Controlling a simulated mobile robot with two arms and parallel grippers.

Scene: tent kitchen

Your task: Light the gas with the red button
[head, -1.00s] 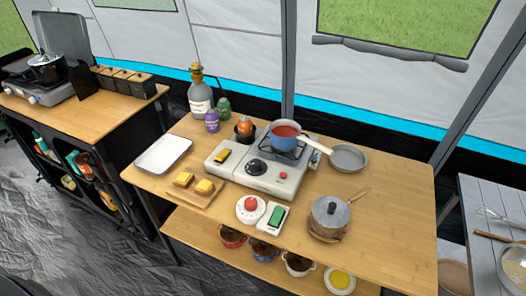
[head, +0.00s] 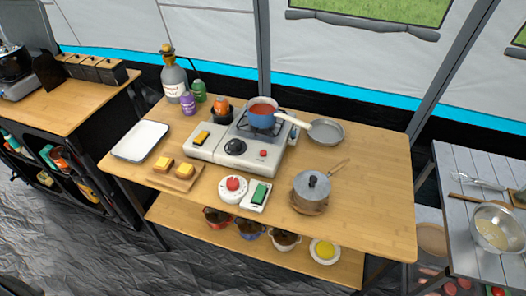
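A white portable gas stove (head: 207,156) stands in the middle of the wooden table. It has a black knob (head: 235,147), a small red button (head: 263,153) on its front right, and a yellow piece (head: 202,137) on its left part. A blue pot (head: 261,118) with red contents sits on its burner. A round white device with a larger red button (head: 233,184) lies in front of the stove, beside a white box with a green switch (head: 260,193). I cannot see a flame. Neither of my grippers is in view.
A lidded grey pot (head: 312,188) and a grey pan (head: 327,132) are on the right of the table. A white tray (head: 140,141), a board with two yellow-topped pieces (head: 173,178) and bottles (head: 175,80) are on the left. The table's right end is clear.

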